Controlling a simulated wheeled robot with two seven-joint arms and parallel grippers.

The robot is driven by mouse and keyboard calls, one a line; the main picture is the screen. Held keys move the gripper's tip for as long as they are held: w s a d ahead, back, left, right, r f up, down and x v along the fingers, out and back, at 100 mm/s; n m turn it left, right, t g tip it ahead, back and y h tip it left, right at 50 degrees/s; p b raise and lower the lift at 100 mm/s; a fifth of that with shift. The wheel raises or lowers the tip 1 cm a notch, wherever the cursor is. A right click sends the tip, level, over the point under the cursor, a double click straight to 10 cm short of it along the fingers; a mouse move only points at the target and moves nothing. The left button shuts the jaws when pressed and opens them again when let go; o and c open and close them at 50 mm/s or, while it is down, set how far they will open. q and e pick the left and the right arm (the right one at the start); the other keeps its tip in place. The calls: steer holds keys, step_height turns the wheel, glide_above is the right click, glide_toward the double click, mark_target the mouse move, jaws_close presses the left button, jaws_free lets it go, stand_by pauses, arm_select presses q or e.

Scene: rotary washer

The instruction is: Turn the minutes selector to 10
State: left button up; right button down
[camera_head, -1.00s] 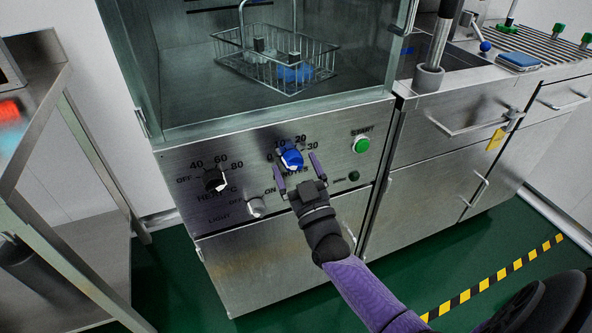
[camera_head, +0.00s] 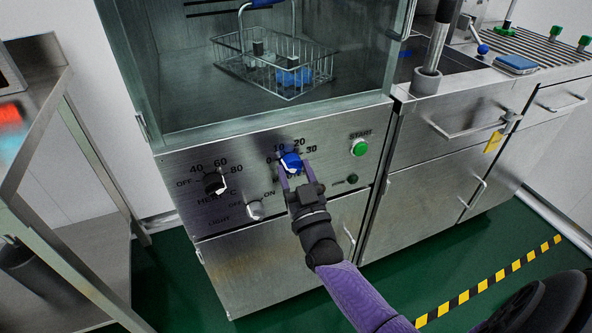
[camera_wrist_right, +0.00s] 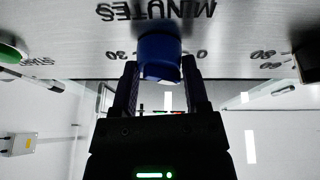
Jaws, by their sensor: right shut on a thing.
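The minutes selector is a blue knob (camera_head: 291,162) on the steel front panel, with 0, 10, 20 and 30 printed around it. It also shows in the right wrist view (camera_wrist_right: 160,58), where the picture is upside down. My right gripper (camera_head: 294,172) is at the knob, with its fingers on either side of it, and is shut on it. The right wrist view shows both fingers (camera_wrist_right: 158,88) flanking the knob. The knob's white pointer mark is mostly hidden, so I cannot tell the exact setting. My left gripper is not in view.
A black heat knob (camera_head: 214,183) and a light switch (camera_head: 255,210) sit left of the selector. A green start button (camera_head: 359,147) is to its right. A wire basket (camera_head: 318,72) stands in the washer chamber above. A steel table (camera_head: 62,75) stands at the left.

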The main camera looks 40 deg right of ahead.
steer(key=m+h, duration=0.1)
steer(key=m, duration=0.1)
steer(key=m+g+h+p, duration=0.1)
steer(key=m, duration=0.1)
steer(key=shift+a+r+m, duration=0.1)
steer(key=shift+r+m, duration=0.05)
steer(key=shift+m, duration=0.25)
steer(key=m+g+h+p, duration=0.1)
steer(key=m, duration=0.2)
steer(key=shift+m, duration=0.3)
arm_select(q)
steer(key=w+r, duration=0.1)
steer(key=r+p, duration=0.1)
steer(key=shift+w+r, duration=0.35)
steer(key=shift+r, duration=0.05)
arm_select(e)
steer(key=shift+m+g+h, duration=0.3)
steer(key=shift+m+g, duration=0.1)
steer(key=shift+m, duration=0.2)
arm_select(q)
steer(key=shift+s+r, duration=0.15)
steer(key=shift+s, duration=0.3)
